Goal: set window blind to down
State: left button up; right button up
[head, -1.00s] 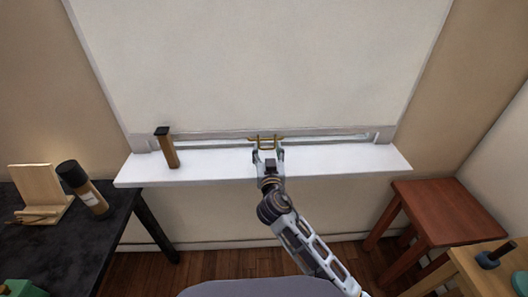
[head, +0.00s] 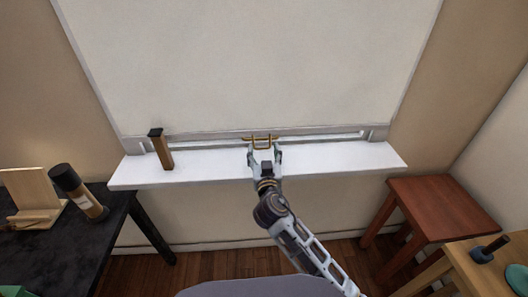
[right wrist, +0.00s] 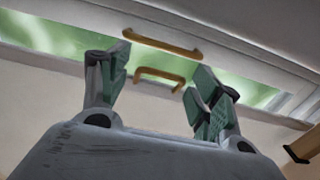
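The window blind (head: 250,70) is a large pale panel that covers nearly all of the window. A narrow bright strip of glass shows below its bottom edge, just above the white sill (head: 340,159). A brass handle (head: 261,138) sits at the middle of the blind's bottom edge; it also shows in the right wrist view (right wrist: 162,45). A second brass bar shape shows below it there, perhaps a reflection. My right gripper (head: 265,153) is open and empty, just in front of and below the handle, its fingers (right wrist: 158,88) spread apart. My left gripper is out of view.
A black table (head: 70,250) with a bottle and wooden stand is at left. A red-brown stool (head: 440,205) and a light wooden table (head: 465,260) are at right.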

jog(key=s, duration=0.6)
dwell(0.3)
jog(key=shift+s+d, duration=0.1)
jog(key=shift+s, duration=0.05)
